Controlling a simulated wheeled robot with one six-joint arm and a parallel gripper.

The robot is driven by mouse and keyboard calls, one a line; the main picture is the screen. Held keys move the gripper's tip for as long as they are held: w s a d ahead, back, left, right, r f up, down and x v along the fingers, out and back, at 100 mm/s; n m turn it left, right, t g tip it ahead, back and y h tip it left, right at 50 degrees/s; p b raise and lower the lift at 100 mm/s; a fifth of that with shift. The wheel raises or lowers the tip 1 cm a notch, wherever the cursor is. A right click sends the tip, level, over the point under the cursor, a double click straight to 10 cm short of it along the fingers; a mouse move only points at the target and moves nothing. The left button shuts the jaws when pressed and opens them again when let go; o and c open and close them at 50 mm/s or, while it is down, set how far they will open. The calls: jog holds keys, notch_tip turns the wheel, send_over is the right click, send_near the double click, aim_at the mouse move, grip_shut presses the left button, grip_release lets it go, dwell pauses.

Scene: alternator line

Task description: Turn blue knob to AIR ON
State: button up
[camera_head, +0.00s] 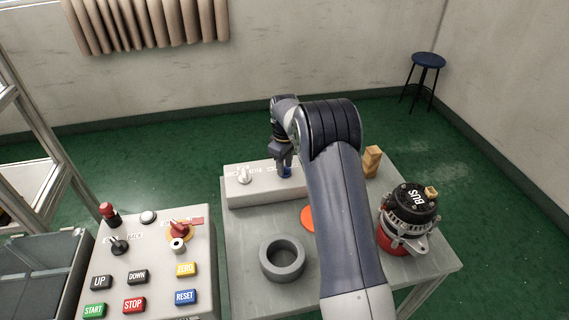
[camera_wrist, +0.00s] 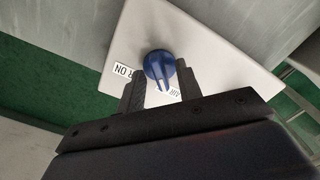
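The blue knob (camera_wrist: 158,64) sits on a white panel box (camera_wrist: 205,50). In the wrist view its raised ridge points down the picture, toward a label partly hidden beside it. Another label (camera_wrist: 123,70), upside down with "ON" legible, lies left of the knob. My gripper (camera_wrist: 160,76) is open, with one finger on each side of the knob's lower part; whether either touches it I cannot tell. In the head view my gripper (camera_head: 285,164) points down over the blue knob (camera_head: 287,172), at the right part of the white box (camera_head: 240,190).
A white knob (camera_head: 244,175) stands on the box's left part. The grey table (camera_head: 245,235) also holds a grey ring (camera_head: 283,258), an orange disc (camera_head: 307,217), a wooden block (camera_head: 372,160) and an alternator (camera_head: 408,215). A button console (camera_head: 150,270) stands at left.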

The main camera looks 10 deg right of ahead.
jog(key=shift+c, duration=0.4)
grip_shut()
jog(key=shift+m, duration=0.3)
jog(key=m, duration=0.3)
jog(key=shift+m, duration=0.3)
jog(key=m, duration=0.4)
jog(key=shift+m, duration=0.3)
jog(key=m, duration=0.4)
jog(key=shift+m, duration=2.5)
jog(key=shift+w, duration=0.1)
